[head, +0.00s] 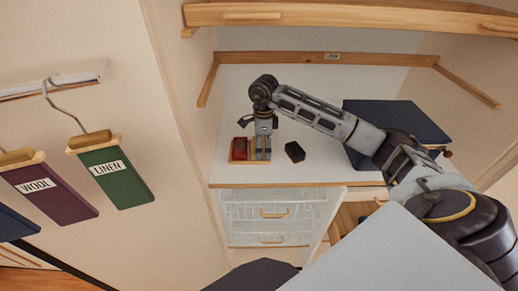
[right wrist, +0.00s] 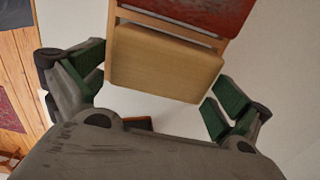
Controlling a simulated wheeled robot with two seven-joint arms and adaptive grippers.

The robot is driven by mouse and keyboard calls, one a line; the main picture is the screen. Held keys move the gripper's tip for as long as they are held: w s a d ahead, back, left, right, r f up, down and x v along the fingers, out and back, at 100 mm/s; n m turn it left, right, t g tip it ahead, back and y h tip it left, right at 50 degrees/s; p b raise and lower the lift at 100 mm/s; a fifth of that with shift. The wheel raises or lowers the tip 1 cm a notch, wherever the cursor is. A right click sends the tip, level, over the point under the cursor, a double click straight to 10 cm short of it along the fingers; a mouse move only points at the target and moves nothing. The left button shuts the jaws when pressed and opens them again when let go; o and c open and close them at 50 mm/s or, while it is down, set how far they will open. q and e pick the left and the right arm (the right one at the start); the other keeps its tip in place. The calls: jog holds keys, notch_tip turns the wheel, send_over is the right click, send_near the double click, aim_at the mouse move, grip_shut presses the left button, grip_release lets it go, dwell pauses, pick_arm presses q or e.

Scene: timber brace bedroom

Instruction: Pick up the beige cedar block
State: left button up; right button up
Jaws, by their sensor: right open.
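The beige cedar block (right wrist: 165,62) shows in the right wrist view, beside a red block (right wrist: 195,12) in a light wooden frame. In the head view the red block (head: 240,147) sits in this holder on the white shelf, and the beige block is mostly hidden by my gripper. My right gripper (head: 261,152) points down over the holder. In the right wrist view its green-padded fingers (right wrist: 156,86) are spread wide on either side of the beige block, with gaps and no visible hold. My left gripper is not in view.
A small dark block (head: 295,151) lies right of the holder. A large navy box (head: 400,118) stands further right, partly behind my right arm. A wooden rail (head: 330,57) runs behind, and wire drawers (head: 270,210) are below. Fabric tags hang at left, including green LINEN (head: 118,178).

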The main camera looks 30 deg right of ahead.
aim_at(263, 144)
jog(key=c, duration=0.9)
jog(key=shift+r, duration=0.2)
jog(key=shift+r+b, duration=0.8)
jog(key=shift+r, duration=4.05)
